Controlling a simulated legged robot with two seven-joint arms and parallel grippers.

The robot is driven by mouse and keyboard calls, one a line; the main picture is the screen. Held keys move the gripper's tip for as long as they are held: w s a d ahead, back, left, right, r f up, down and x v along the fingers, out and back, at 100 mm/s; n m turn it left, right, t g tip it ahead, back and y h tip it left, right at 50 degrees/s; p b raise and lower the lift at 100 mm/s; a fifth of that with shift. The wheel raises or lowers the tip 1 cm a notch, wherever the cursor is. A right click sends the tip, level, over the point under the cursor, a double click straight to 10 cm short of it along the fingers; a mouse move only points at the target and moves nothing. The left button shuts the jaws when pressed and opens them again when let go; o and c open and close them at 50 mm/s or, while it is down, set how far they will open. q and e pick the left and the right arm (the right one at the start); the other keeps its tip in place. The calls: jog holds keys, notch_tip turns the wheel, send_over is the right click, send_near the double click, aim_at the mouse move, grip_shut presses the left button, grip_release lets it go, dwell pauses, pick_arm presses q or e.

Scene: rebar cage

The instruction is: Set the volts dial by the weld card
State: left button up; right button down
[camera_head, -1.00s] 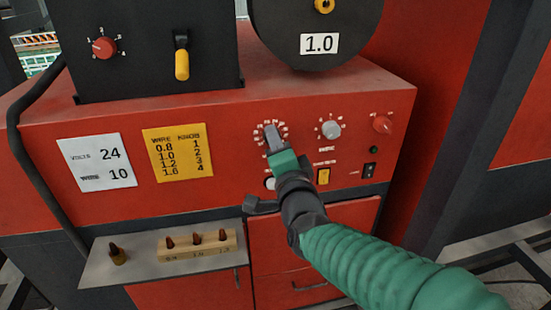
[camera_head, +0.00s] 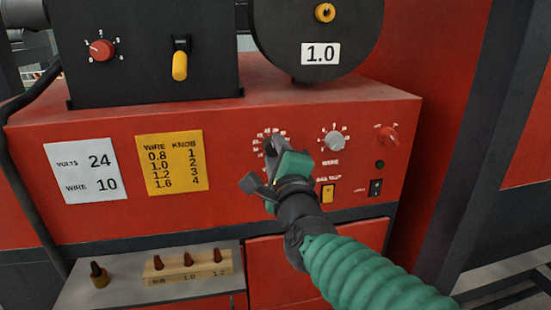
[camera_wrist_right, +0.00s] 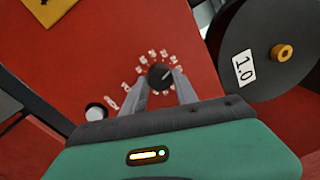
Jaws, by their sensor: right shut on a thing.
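The white weld card (camera_head: 86,169) on the red panel reads VOLTS 24 and WIRE 10. The volts dial (camera_wrist_right: 160,76) is a dark round knob with a pale pointer line, inside a ring of white numbers too small to read surely. My right gripper (camera_wrist_right: 162,84) is shut on the dial, a finger on each side of it. In the head view my right gripper (camera_head: 272,148) covers most of the dial, and part of the number ring (camera_head: 262,134) shows above it. My left gripper is in neither view.
A grey wire knob (camera_head: 334,141) and a red knob (camera_head: 388,136) sit right of the dial. A yellow switch (camera_head: 328,193) and a black switch (camera_head: 375,187) are below. A yellow wire chart (camera_head: 172,163) is beside the card. A shelf (camera_head: 130,290) holds a block with several tips.

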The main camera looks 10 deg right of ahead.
jog(key=shift+f, duration=0.3)
jog(key=c, duration=1.3)
grip_release()
jog(key=o, duration=0.4)
jog(key=shift+w+r, duration=0.1)
jog(key=shift+w, duration=0.05)
jog(key=shift+c, duration=0.2)
